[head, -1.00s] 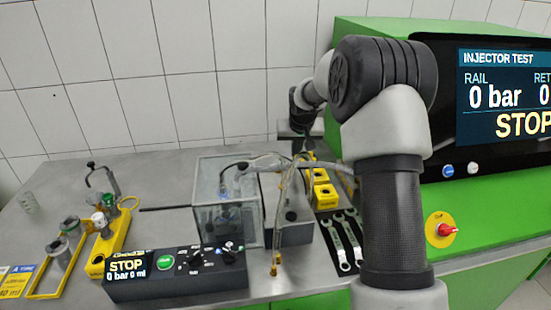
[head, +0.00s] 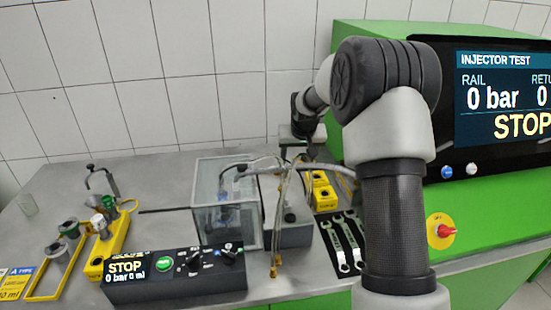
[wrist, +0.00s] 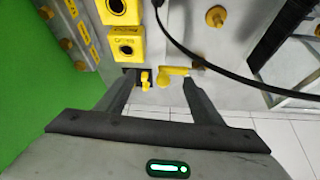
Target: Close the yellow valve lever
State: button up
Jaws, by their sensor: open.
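In the wrist view, a small yellow lever (wrist: 172,72) lies roughly sideways between the two fingertips, closer to the right finger. A second small yellow part (wrist: 146,80) is just left of it, closer to the left finger. My gripper (wrist: 158,82) is open with nothing clamped between its fingers; whether a finger touches the lever cannot be told. In the head view my arm reaches to the back of the bench, and the lever cannot be made out there among the hoses and my wrist.
Yellow blocks with round holes (wrist: 126,44) sit beyond the left finger. A black cable (wrist: 195,50) curves close to the right finger. In the head view a clear tank (head: 228,215), a black control box (head: 175,278) and wrenches (head: 345,243) stand nearby.

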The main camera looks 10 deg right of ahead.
aim_at(296, 158)
jog(key=shift+w+a+r, duration=0.1)
jog(key=shift+a+r, duration=0.05)
jog(key=shift+a, duration=0.05)
jog(key=shift+w+r+p, duration=0.1)
jog(key=shift+r+p, duration=0.3)
jog(key=shift+r, duration=0.25)
jog(key=shift+a+r+p, duration=0.1)
jog(key=shift+r+p, duration=1.3)
jog(key=shift+r, duration=1.05)
